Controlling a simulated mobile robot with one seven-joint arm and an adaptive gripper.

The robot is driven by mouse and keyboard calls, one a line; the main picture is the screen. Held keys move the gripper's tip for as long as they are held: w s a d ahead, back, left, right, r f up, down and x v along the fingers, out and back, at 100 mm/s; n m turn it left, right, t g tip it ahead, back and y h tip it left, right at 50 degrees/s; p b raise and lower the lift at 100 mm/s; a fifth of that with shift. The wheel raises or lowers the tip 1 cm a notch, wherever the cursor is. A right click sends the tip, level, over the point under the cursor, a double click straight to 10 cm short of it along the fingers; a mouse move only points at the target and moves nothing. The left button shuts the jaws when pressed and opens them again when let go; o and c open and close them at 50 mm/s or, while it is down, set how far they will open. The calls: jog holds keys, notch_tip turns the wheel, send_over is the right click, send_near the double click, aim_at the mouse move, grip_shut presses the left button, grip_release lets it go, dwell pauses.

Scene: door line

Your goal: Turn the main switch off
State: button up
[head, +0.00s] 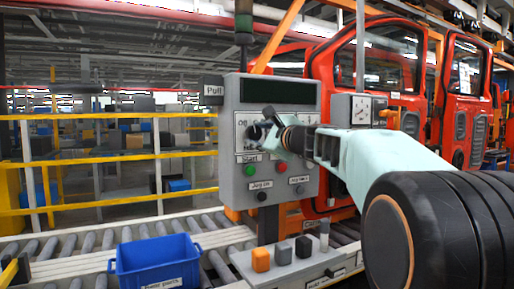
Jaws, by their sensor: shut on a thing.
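The grey control panel (233,170) stands upright in the middle of the head view, with a dark display at its top. The main switch (254,132) is a dark rotary knob on the panel's upper left, beside a label reading "Off". My gripper (268,130) reaches in from the right and is shut on the main switch. The fingers partly hide the knob and its labels, so its exact setting cannot be told.
Below the switch are a green start button (250,171), a red button (281,166) and small jog controls (261,196). A blue bin (157,264) sits on the roller conveyor (90,240). Orange, dark and grey blocks (284,254) stand on a ledge. Red doors (380,70) hang behind.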

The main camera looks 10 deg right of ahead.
jog(key=n+b, duration=0.3)
jog(key=n, duration=0.1)
jog(key=shift+f, duration=0.2)
jog(key=shift+r+n+b, duration=0.15)
jog(key=shift+n+b, duration=0.9)
jog(key=shift+n, duration=0.15)
jog(key=o, duration=1.2)
jog(key=shift+c, duration=0.2)
jog(key=shift+r, duration=0.1)
jog(key=shift+s, duration=0.15)
jog(key=v, duration=1.1)
jog(key=shift+s+d, duration=0.2)
jog(key=shift+s, duration=0.15)
